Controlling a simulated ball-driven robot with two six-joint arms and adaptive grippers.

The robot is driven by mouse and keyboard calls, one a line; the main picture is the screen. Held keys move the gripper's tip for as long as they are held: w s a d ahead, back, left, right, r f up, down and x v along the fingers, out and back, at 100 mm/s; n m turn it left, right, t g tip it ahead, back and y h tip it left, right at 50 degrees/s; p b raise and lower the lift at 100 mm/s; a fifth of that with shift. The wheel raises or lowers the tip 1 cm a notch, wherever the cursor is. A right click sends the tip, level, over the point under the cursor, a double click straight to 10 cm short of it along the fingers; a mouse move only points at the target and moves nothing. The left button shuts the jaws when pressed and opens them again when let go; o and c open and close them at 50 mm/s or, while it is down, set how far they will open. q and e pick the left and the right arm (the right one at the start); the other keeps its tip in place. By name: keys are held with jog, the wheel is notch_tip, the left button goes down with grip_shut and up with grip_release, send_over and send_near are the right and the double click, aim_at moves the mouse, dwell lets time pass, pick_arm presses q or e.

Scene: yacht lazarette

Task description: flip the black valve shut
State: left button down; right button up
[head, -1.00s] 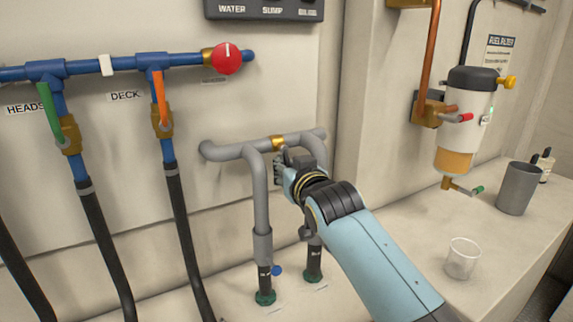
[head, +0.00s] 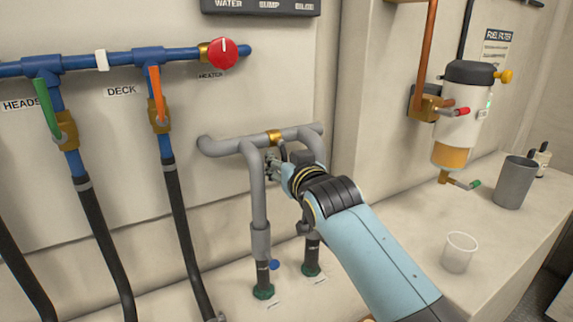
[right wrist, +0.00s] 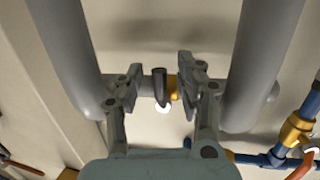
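The black valve's brass body (head: 274,138) sits on the grey horizontal pipe in the head view, with its black handle (head: 283,151) hanging just below. In the right wrist view the black handle (right wrist: 160,86) stands between the two fingertips of my right gripper (right wrist: 159,82), with the brass body (right wrist: 173,88) behind it. The fingers are open, with a gap on each side of the handle. In the head view my right gripper (head: 273,166) is just below the brass body, partly hidden by its own wrist. My left gripper is in neither view.
Two grey vertical pipes (head: 258,200) flank the gripper closely. To the left are a green handle (head: 48,107), an orange handle (head: 156,92) and a red knob (head: 223,53). A fuel filter (head: 463,115), a grey cup (head: 515,183) and a clear cup (head: 458,252) are at the right.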

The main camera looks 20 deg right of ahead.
jog(key=s+r, duration=0.1)
jog(key=s, duration=1)
jog(key=shift+s+a+r, duration=0.35)
jog(key=shift+s+r, duration=0.05)
